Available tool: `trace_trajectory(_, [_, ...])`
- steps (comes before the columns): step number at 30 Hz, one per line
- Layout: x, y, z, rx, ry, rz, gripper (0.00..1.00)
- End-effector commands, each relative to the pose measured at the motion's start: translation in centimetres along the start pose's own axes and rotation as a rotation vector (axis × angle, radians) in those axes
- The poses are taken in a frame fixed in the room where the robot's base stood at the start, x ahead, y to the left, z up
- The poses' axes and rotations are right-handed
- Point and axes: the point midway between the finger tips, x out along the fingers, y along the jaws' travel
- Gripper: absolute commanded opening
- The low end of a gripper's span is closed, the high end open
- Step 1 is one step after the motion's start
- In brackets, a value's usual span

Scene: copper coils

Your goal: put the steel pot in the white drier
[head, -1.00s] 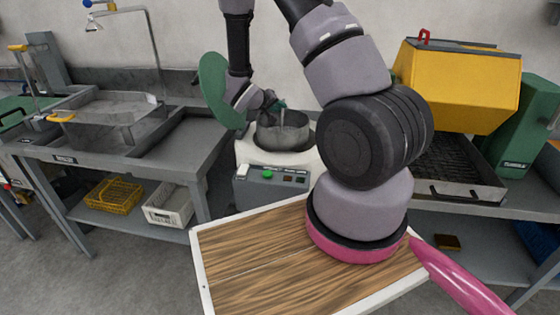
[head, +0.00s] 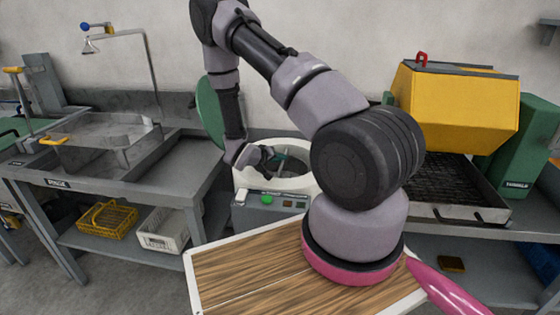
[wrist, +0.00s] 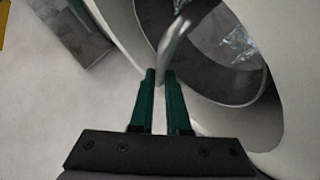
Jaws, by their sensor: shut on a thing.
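The white drier (head: 305,183) stands behind the wooden-topped board, its round mouth facing up and its green lid (head: 208,112) raised at the left. My gripper (head: 279,157) reaches down into the mouth. In the wrist view my gripper (wrist: 162,78) is shut on the curved steel handle (wrist: 178,42) of the pot. The steel pot is down inside the drier's mouth and mostly hidden in the head view; the wrist view shows its grey wall (wrist: 205,78) and shiny pieces inside it. The drier's white rim (wrist: 287,65) surrounds it. I cannot tell whether the pot touches the bottom.
A grey sink bench (head: 185,160) stands at the left, with a yellow basket (head: 107,220) and a white crate (head: 163,230) below. A yellow hooded machine (head: 455,97) stands at the right. A control box (head: 268,200) fronts the drier.

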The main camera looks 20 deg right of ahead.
Motion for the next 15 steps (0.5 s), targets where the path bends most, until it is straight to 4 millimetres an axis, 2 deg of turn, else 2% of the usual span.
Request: trace_trajectory(15, [0.48,-0.6,0.53,0.001,0.001,0.001,0.0])
